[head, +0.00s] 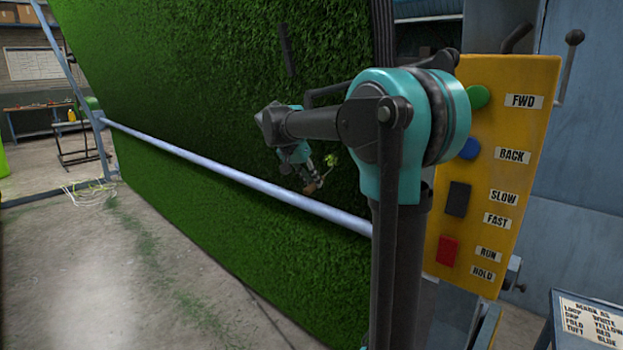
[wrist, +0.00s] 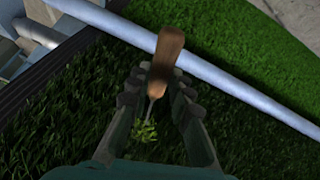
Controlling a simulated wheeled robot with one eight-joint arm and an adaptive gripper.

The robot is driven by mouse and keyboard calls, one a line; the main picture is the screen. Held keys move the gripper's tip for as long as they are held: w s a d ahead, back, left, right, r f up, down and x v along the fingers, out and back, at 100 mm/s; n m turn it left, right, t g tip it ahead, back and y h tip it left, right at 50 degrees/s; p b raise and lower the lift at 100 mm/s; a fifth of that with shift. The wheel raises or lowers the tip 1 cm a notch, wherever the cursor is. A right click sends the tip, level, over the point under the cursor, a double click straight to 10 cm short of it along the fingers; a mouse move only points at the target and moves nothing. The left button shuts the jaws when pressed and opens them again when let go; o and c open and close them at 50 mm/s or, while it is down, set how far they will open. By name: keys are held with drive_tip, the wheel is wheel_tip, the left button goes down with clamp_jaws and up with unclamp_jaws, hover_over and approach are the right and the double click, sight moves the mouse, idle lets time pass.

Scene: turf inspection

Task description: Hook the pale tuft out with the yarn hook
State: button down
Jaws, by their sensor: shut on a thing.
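My gripper (wrist: 158,95) is shut on the wooden handle of the yarn hook (wrist: 168,52) in the wrist view. The hook's thin metal shank runs down from the handle toward the turf. The pale tuft (wrist: 145,132), yellow-green, shows at the end of the shank. I cannot tell whether the hook's tip is caught in it. In the head view, my gripper (head: 312,183) is close to the green turf wall, with the pale tuft (head: 331,159) just above and to the right of it. The yarn hook (head: 313,187) is small there and partly hidden by the gripper.
The upright turf sheet (head: 190,100) fills the left and middle. A pale blue rail (head: 230,178) crosses in front of it, below my gripper. A yellow control panel (head: 488,170) with buttons and a lever stands at the right. The floor (head: 100,280) at the lower left is open.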

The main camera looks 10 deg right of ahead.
drive_tip(key=shift+r, duration=0.15)
drive_tip(key=shift+s+a+r, duration=0.15)
drive_tip(key=shift+a+r, duration=0.05)
drive_tip(key=shift+r, duration=0.45)
drive_tip(key=shift+s+a+r, duration=0.1)
drive_tip(key=shift+a+r, duration=0.05)
drive_tip(key=shift+r, duration=0.55)
drive_tip(key=shift+s+a+r, duration=0.15)
drive_tip(key=shift+a+r, duration=0.05)
drive_tip(key=shift+r, duration=0.45)
drive_tip(key=s+a+f, duration=0.2)
drive_tip(key=s+a, duration=0.2)
drive_tip(key=a, duration=0.2)
drive_tip(key=shift+s, duration=0.25)
drive_tip(key=shift+a+f, duration=0.1)
drive_tip(key=shift+f, duration=0.05)
drive_tip(key=w+d+f+n+t+y, duration=0.1)
drive_tip(key=w+d+f+n, duration=0.1)
drive_tip(key=f, duration=0.9)
drive_tip(key=w+d+f+n+t+y, duration=0.1)
drive_tip(key=d+f+n, duration=0.1)
drive_tip(key=f, duration=0.9)
drive_tip(key=w+d+f+n+t+y, duration=0.1)
drive_tip(key=w+d+f+n, duration=0.1)
drive_tip(key=f, duration=0.9)
drive_tip(key=shift+w+d+n, duration=0.35)
drive_tip(key=shift+d+n, duration=0.15)
drive_tip(key=shift+n, duration=0.3)
